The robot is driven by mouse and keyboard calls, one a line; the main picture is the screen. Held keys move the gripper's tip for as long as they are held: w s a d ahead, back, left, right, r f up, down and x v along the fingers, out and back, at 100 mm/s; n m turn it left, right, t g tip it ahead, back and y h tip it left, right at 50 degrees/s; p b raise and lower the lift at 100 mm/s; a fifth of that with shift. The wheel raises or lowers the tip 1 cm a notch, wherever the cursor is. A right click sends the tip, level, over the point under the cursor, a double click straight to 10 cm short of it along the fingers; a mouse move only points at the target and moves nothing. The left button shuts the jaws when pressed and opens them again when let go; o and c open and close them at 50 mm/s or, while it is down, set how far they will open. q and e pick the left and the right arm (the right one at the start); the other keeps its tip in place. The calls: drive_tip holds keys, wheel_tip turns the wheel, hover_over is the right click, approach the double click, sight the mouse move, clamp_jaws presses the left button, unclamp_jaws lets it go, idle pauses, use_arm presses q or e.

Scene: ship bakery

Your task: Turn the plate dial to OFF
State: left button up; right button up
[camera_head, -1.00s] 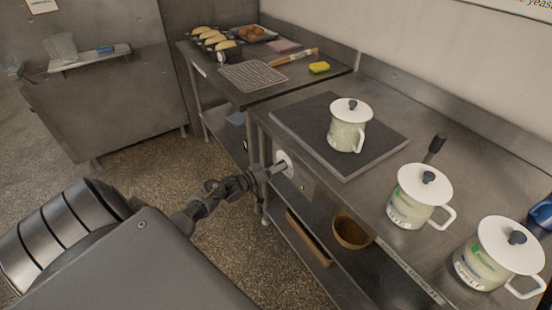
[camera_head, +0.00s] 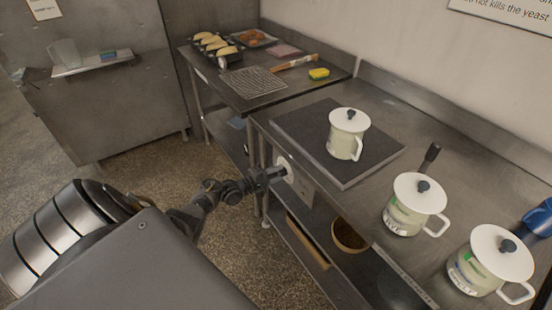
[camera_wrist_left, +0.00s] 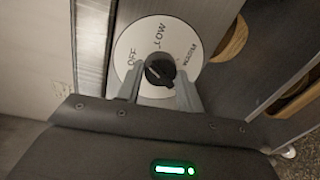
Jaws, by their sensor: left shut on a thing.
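My left gripper (camera_wrist_left: 158,88) is shut on the knob, one finger on each side. In the head view my left gripper (camera_head: 277,174) reaches the dial (camera_head: 285,166) on the bench front and hides part of it. The dark hot plate (camera_head: 370,165) lies on the bench above. My right gripper is out of view.
A white lidded pot (camera_head: 347,137) stands on the plate; two similar pots (camera_head: 413,207) (camera_head: 490,262) stand on the bench to the right. A shelf below holds a brown bowl (camera_head: 349,237). A second table (camera_head: 275,98) with baked goods and a sponge stands at the back.

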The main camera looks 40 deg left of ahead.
use_arm(q)
drive_tip(key=n, duration=0.4)
drive_tip(key=shift+f+n+h, duration=0.1)
drive_tip(key=shift+n+h, duration=0.2)
drive_tip(key=shift+n, duration=0.1)
idle(0.5)
drive_tip(key=o, duration=1)
drive_tip(key=shift+a, duration=0.1)
drive_tip(key=shift+s, duration=0.25)
drive_tip(key=p+v, duration=0.1)
drive_tip(key=v, duration=0.9)
drive_tip(key=shift+s+a+p, duration=0.1)
drive_tip(key=shift+a+p, duration=0.05)
drive_tip(key=shift+p, duration=0.25)
